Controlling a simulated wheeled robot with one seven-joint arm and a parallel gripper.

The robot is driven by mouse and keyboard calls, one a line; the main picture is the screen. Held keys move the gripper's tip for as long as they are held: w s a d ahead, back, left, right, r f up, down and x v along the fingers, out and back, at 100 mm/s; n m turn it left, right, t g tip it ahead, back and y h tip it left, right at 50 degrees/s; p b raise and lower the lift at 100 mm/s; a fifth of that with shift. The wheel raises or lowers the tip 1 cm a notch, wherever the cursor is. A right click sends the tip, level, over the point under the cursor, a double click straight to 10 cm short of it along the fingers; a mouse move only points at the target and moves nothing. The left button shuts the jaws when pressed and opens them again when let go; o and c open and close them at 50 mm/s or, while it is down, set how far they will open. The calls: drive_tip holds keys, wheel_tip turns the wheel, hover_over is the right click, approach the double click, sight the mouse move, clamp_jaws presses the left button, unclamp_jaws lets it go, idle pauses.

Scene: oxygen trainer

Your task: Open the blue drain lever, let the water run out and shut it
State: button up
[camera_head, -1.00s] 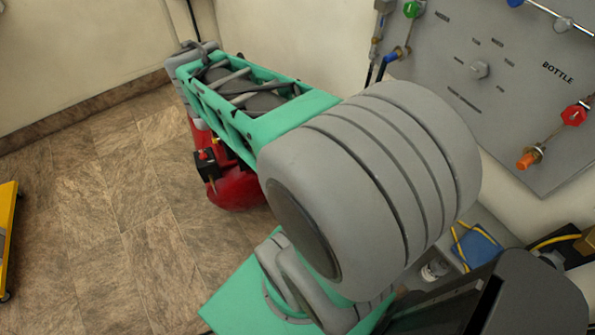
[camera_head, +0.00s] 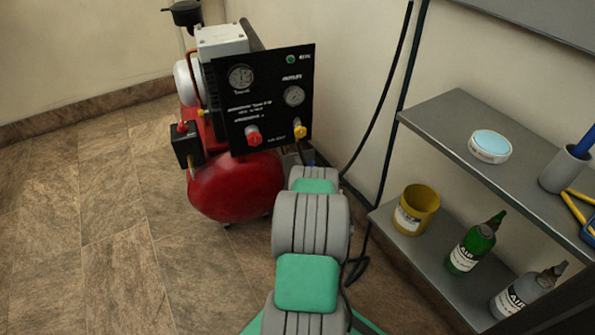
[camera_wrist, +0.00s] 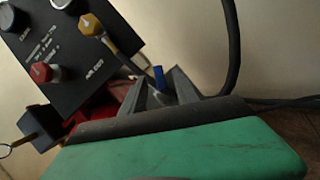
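The blue drain lever (camera_wrist: 159,77) shows in the wrist view as a small upright blue piece between the two grey fingers of my gripper (camera_wrist: 158,84). The fingers stand apart, so the gripper looks open; I cannot tell whether either finger touches the lever. In the head view only a tiny blue spot of the lever (camera_head: 311,163) shows, just beyond my arm, low to the right of the compressor (camera_head: 236,185). The compressor has a red tank and a black gauge panel (camera_head: 265,98). My arm hides the gripper in the head view. No water is visible.
A grey shelf (camera_head: 455,115) stands at the right, holding a yellow cup (camera_head: 417,207), a green bottle (camera_head: 472,246) and a grey bottle (camera_head: 525,292). A dark hose (camera_head: 385,120) hangs along the wall beside my arm. The tiled floor at left is clear.

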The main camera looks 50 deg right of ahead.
sight(311, 163)
drive_tip(key=b+x, duration=0.1)
drive_tip(key=x, duration=0.6)
drive_tip(key=shift+w+d+r, duration=0.15)
drive_tip(key=shift+w, duration=0.1)
clamp_jaws()
